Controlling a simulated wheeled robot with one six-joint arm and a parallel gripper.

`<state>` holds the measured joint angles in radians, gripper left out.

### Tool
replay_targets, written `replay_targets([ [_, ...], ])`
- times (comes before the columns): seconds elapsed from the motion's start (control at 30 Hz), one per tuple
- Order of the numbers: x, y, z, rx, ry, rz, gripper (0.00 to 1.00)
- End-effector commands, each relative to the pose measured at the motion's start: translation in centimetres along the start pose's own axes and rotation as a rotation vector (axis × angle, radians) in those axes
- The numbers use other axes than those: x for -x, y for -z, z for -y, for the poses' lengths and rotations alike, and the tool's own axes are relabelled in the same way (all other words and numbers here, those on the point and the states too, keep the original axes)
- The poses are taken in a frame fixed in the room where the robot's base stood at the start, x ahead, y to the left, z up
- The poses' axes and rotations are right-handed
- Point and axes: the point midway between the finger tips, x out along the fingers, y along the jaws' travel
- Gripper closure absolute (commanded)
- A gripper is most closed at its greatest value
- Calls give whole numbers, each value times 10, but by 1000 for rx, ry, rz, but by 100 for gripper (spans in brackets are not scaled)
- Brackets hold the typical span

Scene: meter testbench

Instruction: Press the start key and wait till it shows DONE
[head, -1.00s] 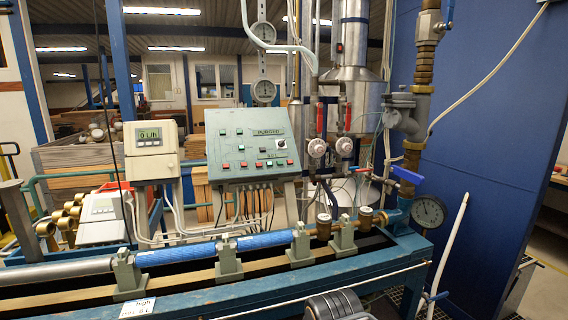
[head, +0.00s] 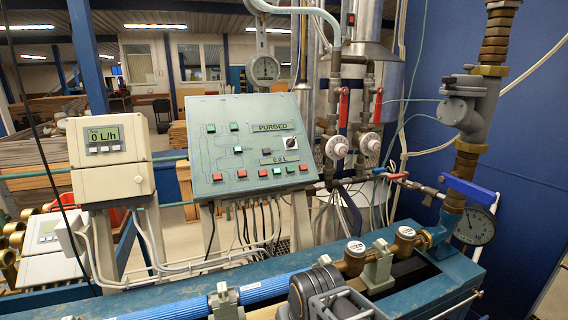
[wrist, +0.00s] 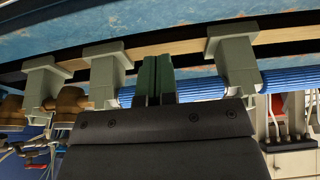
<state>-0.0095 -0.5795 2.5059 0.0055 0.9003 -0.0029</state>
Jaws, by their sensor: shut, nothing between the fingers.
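The grey-green control panel (head: 215,150) stands tilted behind the bench. Its upper display (head: 273,127) reads PURGED and a smaller display (head: 280,159) reads 0.0 L. A row of red and green keys (head: 262,172) runs along its lower edge; I cannot read which one is the start key. A dark rotary switch (head: 291,144) sits at its right. My gripper (wrist: 155,60) shows in the wrist view with its two green fingers together and empty, over the bench near the blue pipe (wrist: 190,88). In the head view, my arm is at the bottom, apart from the panel.
A meter box (head: 112,160) left of the panel reads 0 L/h. Valves with red levers (head: 344,105), a blue-handled valve (head: 473,189) and a gauge (head: 475,226) stand at the right. The blue pipe and brass fittings (head: 404,238) run along the bench in front of the panel.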

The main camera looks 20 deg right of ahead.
Motion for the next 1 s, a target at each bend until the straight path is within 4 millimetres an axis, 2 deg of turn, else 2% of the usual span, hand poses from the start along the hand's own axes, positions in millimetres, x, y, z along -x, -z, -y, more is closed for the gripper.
replay_targets([
  [0.37, 1, 2, 1, -10, 9, -2, 100],
  [0.47, 5, 12, 7, -72, 57, -12, 100],
  [0.53, 10, 28, 16, -156, 129, -30, 100],
  [0.67, 29, 80, 32, -406, 336, -91, 100],
  [0.77, 51, 135, 36, -647, 529, -162, 100],
  [0.8, 61, 158, 34, -745, 608, -193, 100],
  [0.87, 75, 192, 25, -889, 721, -241, 100],
  [0.9, 86, 214, 17, -983, 795, -275, 100],
  [1.0, 108, 262, -10, -1197, 965, -355, 100],
])
